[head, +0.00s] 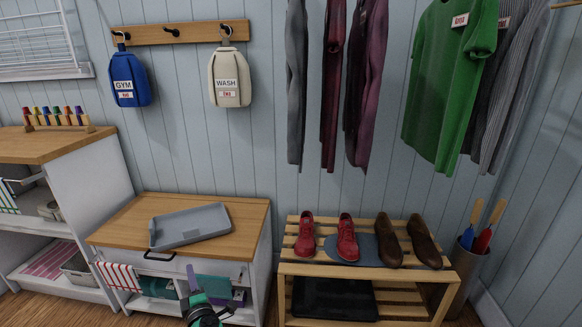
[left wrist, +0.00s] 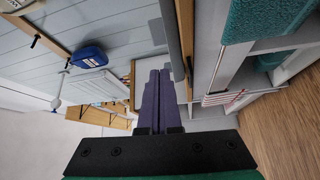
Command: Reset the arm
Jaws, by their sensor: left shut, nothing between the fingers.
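My left gripper (head: 191,273) shows at the bottom of the head view, in front of the low cabinet (head: 250,215). Its two purple fingers (left wrist: 160,80) lie side by side and closed in the left wrist view, with nothing between them. The fingers point toward the cabinet front; whether they touch it I cannot tell. My right gripper is in neither view.
A grey tray (head: 190,226) lies on the cabinet top. A shoe rack (head: 288,268) with red and brown shoes stands to the right. Clothes hang above it.

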